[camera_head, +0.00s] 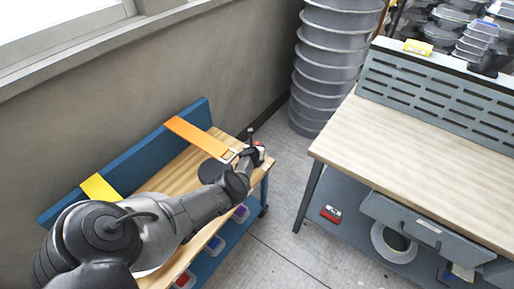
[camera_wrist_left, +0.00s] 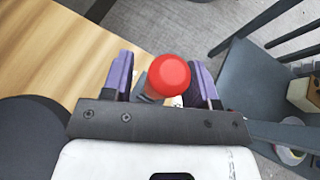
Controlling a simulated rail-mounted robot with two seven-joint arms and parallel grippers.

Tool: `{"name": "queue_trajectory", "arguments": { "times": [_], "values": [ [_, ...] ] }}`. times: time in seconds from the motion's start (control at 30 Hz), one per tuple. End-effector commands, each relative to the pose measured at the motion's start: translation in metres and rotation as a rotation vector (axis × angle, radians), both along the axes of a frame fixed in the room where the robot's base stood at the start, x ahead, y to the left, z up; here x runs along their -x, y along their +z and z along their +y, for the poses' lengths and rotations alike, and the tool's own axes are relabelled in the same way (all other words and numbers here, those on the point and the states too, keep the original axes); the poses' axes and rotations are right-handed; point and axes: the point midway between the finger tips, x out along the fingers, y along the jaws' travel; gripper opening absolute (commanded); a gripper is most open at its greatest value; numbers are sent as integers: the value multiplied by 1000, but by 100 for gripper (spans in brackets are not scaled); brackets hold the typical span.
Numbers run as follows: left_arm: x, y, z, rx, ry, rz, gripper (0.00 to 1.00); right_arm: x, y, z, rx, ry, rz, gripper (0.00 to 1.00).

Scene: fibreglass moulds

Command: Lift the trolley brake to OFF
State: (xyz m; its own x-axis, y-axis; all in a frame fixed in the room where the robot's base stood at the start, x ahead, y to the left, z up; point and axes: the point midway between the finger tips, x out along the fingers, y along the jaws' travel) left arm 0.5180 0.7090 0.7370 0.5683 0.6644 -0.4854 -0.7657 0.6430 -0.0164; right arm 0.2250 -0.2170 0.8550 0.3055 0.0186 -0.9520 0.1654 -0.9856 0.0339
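The trolley (camera_head: 153,186) has a wooden top and a blue back panel, and stands along the wall at left. The brake's red round knob (camera_wrist_left: 168,75) is between the two fingers of my left gripper (camera_wrist_left: 165,82) in the left wrist view. The fingers stand apart on either side of it, with a gap visible on the left. In the head view, my left gripper (camera_head: 257,152) is at the trolley's right end, where a small bit of red shows. The lever below the knob is mostly hidden. My right gripper is in neither view.
An orange strap (camera_head: 200,137) and a yellow piece (camera_head: 99,187) lie over the trolley's blue panel. Small bins sit on its lower shelf. A stack of grey tubs (camera_head: 325,75) stands behind. A workbench (camera_head: 430,150) is at right, with bare floor between.

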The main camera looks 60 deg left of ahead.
Motion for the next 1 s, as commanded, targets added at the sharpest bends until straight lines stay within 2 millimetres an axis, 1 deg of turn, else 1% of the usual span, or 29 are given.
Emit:
{"name": "queue_trajectory", "arguments": {
  "times": [0.23,0.33,0.47,0.57,0.67,0.7,0.8,1.0],
  "values": [
    [0,1,0,-2,-2,1,56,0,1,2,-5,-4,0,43],
    [1,3,-2,-1,-2,2,56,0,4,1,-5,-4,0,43],
    [5,9,-7,-2,-1,2,56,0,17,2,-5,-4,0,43],
    [11,16,-14,-2,-2,3,56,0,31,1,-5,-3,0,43],
    [18,23,-22,0,-1,2,56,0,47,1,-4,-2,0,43],
    [25,21,-31,1,-2,5,56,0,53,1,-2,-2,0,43],
    [39,21,-47,1,-2,4,56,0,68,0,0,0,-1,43],
    [66,18,-78,0,-1,4,56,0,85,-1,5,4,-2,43]
  ]
}}
